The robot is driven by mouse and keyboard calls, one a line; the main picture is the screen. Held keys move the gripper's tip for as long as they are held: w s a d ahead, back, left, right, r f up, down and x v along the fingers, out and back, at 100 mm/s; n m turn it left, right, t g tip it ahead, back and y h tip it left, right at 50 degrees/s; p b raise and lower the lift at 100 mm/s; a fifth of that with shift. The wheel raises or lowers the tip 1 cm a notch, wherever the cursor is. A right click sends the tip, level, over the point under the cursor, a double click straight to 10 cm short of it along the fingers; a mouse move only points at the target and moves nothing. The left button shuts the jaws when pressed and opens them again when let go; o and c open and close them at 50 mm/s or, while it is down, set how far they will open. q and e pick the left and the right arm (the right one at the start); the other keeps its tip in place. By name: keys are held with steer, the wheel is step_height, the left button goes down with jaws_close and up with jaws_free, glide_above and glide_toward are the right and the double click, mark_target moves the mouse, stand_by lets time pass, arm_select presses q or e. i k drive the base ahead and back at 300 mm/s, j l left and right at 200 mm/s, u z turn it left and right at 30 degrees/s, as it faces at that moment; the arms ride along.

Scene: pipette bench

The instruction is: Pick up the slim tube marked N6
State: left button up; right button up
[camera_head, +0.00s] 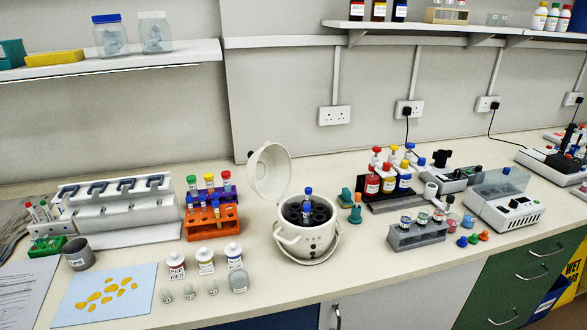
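No label reading N6 is legible at this size, so I cannot tell which tube carries it. Slim tubes with green, yellow and red caps stand upright in a purple rack (228,197) behind an orange rack (205,224). Slim blue- and orange-capped tubes (202,201) also show there. A few slim tubes (38,211) with red and green caps stand in a white rack at the far left. A blue-capped tube (308,192) stands in the open white centrifuge (305,236). Neither of my grippers is in view.
The centrifuge lid (269,171) is raised. Labelled bottles (206,261) stand left of it, beside a blue mat (85,311) with yellow pieces. A grey rack (416,236) with jars stands to the right. Bare bench lies in front of the centrifuge.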

mark_target(306, 207)
steer(key=j+z, duration=0.3)
steer(key=j, duration=0.2)
steer(key=k+j+z, duration=0.1)
steer(key=j+z, duration=0.15)
steer(key=j, duration=0.2)
steer(key=k+j+z, duration=0.1)
steer(key=j+z, duration=0.2)
steer(key=j, duration=0.15)
steer(key=k+j, duration=0.1)
steer(key=j, duration=0.25)
steer(key=k+j, duration=0.15)
steer(key=j, duration=0.25)
steer(key=k+j+z, duration=0.1)
steer(key=j, duration=0.25)
steer(key=k+j, duration=0.1)
steer(key=j, duration=0.3)
